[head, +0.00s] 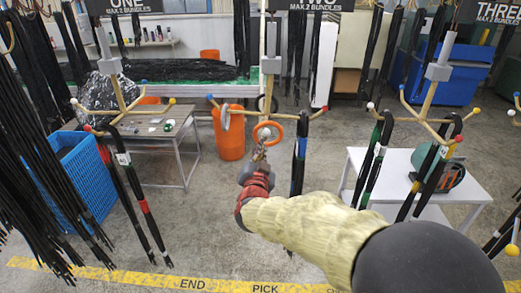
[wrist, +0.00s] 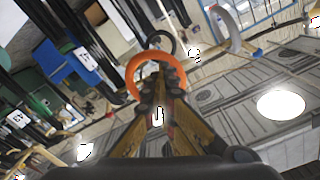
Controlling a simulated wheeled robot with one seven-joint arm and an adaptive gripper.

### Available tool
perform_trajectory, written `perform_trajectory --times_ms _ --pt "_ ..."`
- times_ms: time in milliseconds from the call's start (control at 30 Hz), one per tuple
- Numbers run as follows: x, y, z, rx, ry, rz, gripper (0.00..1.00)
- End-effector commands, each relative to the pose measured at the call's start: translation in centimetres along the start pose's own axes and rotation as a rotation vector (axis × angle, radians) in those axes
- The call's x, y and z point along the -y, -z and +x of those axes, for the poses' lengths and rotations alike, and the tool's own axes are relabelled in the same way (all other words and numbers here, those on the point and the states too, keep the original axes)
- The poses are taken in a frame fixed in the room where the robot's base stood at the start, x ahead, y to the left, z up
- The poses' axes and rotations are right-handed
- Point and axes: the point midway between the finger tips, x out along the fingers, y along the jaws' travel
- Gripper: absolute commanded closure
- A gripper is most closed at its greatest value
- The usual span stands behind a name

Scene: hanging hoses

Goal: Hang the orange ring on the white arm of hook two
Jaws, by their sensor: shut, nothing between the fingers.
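The orange ring (head: 268,123) is near the front of hook two (head: 270,65), just above my gripper (head: 259,153) in the head view. A pale spot shows inside it, but I cannot tell whether this is the white arm's tip. In the wrist view the orange ring (wrist: 134,78) is just beyond and partly behind the fingertips of my gripper (wrist: 160,82). The fingers are shut with nothing between them. I cannot tell whether the ring touches them or rests on an arm. A grey ring (head: 225,117) hangs on hook two's left side.
A black bundle (head: 299,150) hangs from hook two's red-tipped arm (head: 318,112), close right of my gripper. Hook one (head: 112,75) and another hook (head: 436,75) with bundles stand either side. An orange bin (head: 229,140) and a white table (head: 470,190) are behind.

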Motion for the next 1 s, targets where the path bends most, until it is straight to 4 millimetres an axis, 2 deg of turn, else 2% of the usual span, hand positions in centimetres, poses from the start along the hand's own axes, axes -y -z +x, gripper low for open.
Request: perform_trajectory --times_ms 367,733,1000 --pt "0.00 -0.02 -0.01 0.000 0.000 0.000 1.00" --pt "-0.01 -0.02 -0.01 0.000 0.000 0.000 0.80" --pt "-0.02 -0.05 -0.05 0.001 0.000 0.000 0.80"
